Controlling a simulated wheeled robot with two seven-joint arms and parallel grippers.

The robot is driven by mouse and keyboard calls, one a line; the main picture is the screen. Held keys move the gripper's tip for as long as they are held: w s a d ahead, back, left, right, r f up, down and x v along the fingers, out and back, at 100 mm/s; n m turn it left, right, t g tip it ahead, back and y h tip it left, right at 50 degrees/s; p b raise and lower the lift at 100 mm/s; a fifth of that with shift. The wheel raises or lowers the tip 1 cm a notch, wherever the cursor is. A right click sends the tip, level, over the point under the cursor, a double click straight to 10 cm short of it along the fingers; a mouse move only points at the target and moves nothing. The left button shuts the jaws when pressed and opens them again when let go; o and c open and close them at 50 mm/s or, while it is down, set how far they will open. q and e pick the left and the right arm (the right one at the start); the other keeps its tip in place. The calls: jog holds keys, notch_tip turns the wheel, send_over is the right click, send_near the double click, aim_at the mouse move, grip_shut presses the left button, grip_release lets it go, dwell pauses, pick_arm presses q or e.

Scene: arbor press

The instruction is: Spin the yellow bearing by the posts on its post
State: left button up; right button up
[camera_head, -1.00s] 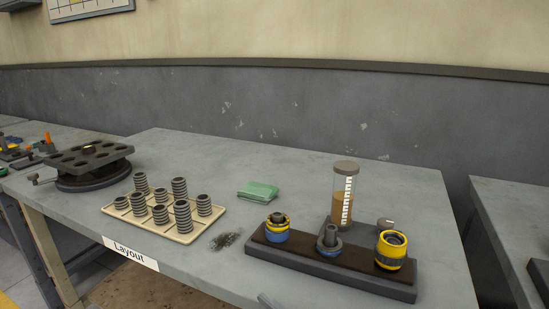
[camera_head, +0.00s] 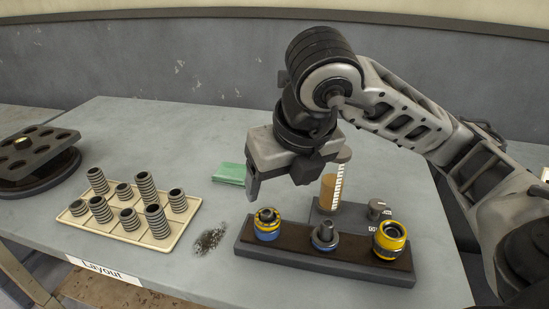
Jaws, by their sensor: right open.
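A dark board (camera_head: 290,262) lies near the front of the table. At its left end a yellow-rimmed, blue-based piece (camera_head: 267,223) sits with a dark centre. In the middle stands a grey post (camera_head: 325,235) with a blue base. At its right end is a yellow ring-like bearing (camera_head: 390,238) with a dark band and open centre. My right gripper (camera_head: 278,184) is open and empty, pointing down above and behind the left piece, apart from it. My left gripper is out of view.
A sand timer (camera_head: 328,190), partly hidden by my right arm, and a small knob (camera_head: 377,208) stand behind the board. A dark turntable (camera_head: 38,155) stands far left.

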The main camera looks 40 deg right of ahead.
jog(key=b, duration=0.2)
send_near(270, 216)
jog(key=x, duration=0.9)
jog(key=shift+w+f, duration=0.2)
jog(key=shift+f, duration=0.15)
